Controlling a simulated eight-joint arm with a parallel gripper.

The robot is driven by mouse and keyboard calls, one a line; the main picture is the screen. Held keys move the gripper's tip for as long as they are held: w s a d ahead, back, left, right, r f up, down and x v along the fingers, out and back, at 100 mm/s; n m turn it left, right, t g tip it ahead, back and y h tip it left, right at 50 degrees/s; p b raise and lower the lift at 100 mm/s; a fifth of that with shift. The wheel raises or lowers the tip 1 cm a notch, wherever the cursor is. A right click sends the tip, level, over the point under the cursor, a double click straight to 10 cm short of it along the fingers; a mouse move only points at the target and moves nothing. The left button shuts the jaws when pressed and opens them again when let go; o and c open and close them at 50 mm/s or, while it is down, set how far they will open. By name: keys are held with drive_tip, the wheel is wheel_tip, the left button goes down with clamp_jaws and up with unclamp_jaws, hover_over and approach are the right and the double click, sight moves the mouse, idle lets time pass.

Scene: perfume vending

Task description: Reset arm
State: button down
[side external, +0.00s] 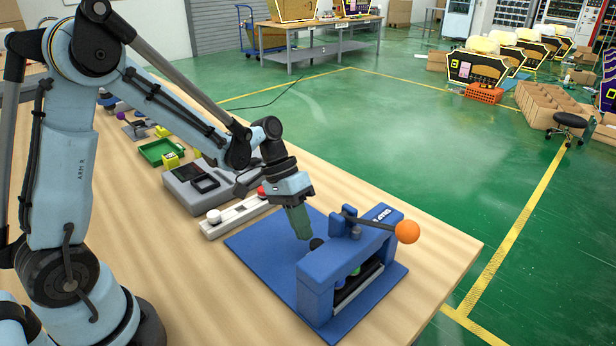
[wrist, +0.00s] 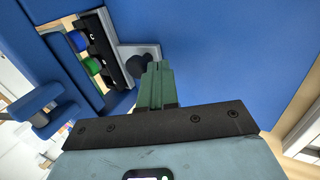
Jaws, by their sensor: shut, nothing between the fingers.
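My gripper (side external: 299,222) is shut and empty, its green fingers pointing down over the blue base mat (side external: 262,243). It hangs just left of the blue press-like machine (side external: 318,275), which has a lever with an orange ball (side external: 407,231). In the wrist view the shut green fingers (wrist: 155,80) stand next to a grey plate with a dark round piece (wrist: 143,66). A blue round piece (wrist: 78,41) and a green one (wrist: 93,66) sit in the machine's slot. I cannot tell whether the fingers touch the machine.
A white rail (side external: 235,216) with a red and a white knob lies behind the mat. A grey device (side external: 195,187) and a green tray (side external: 161,151) stand farther back. The wooden table's right side (side external: 440,250) is clear.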

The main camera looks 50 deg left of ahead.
wheel_tip(320, 180, up, 6)
idle(0.7)
drive_tip(key=shift+r, duration=0.1)
drive_tip(key=s+a+r+t+y, duration=0.3)
drive_tip(key=s+r+t+y, duration=0.1)
drive_tip(key=s+t, duration=0.3)
drive_tip(key=shift+s+y, duration=0.55)
drive_tip(key=shift+y, duration=0.35)
idle(1.1)
